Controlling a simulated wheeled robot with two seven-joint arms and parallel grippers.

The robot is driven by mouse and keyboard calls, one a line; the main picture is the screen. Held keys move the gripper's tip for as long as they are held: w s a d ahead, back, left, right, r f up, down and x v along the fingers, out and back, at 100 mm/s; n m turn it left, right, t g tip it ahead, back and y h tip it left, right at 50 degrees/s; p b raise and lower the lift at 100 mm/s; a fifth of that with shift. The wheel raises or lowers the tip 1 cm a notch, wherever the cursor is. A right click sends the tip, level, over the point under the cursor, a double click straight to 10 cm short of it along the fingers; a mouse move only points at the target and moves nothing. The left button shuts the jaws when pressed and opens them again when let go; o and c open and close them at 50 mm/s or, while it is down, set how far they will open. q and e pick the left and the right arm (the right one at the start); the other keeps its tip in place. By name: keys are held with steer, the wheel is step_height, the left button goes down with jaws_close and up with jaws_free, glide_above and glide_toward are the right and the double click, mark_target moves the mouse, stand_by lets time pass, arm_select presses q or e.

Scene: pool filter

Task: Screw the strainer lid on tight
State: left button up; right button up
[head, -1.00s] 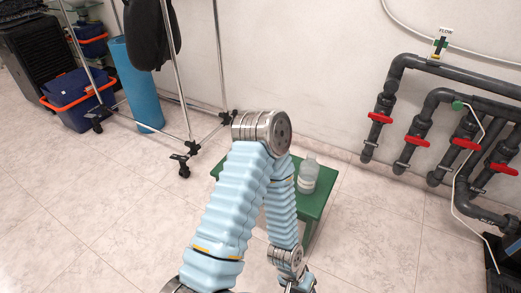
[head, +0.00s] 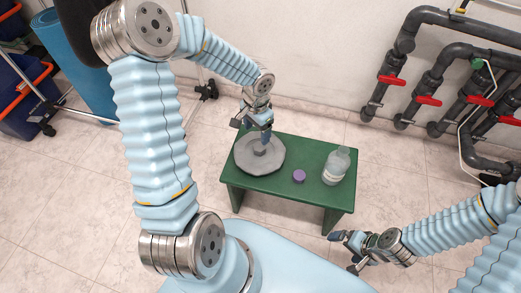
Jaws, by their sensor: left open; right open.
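The strainer lid (head: 257,163) is a broad grey disc with a raised knob in its middle. It is at the left end of the green bench in the head view. I cannot tell what is under it. My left gripper (head: 257,131) is open just above the lid, near its knob. The gripper partly hides the lid's far edge, and I cannot tell whether it touches the knob. My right gripper (head: 343,250) is open and empty in front of the bench, at the lower right, apart from the lid.
The green bench (head: 314,155) also bears a small purple cap (head: 299,176) and a clear bottle (head: 336,166) at its right. Dark pipes with red valve handles (head: 427,101) line the wall at right. A metal rack and blue tub (head: 27,103) stand at left.

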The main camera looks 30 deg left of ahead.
mark_target(259, 147)
arm_select(q)
steer(key=f, duration=0.8)
steer(key=shift+w+d+f, duration=0.15)
steer(key=shift+d, duration=0.05)
jaws_close()
